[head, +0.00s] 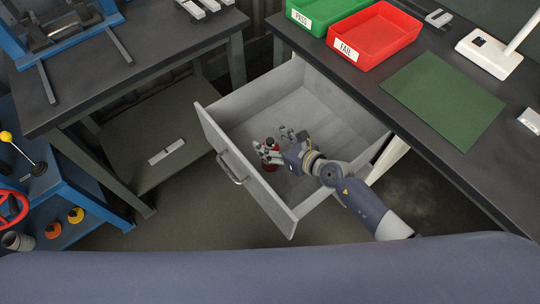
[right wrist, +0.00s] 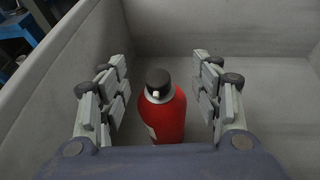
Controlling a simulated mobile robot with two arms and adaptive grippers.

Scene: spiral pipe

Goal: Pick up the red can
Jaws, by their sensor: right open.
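The red can (right wrist: 170,120) stands in the open grey drawer, with a dark cap on top and a pale label patch on its side. In the head view a small part of the red can (head: 271,166) shows, mostly covered by my right gripper (head: 274,148). In the right wrist view my right gripper (right wrist: 162,90) is open, with one finger on each side of the can and a visible gap on both sides. The can's lower part is hidden by the gripper's palm. My left gripper is not in view.
The grey drawer (head: 225,157) is pulled out, and its walls surround the gripper and can. Its floor is otherwise bare. The dark workbench (head: 365,85) above holds a red tray (head: 375,35), a green tray (head: 315,12) and a green mat (head: 442,98). Another bench (head: 130,60) stands at left.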

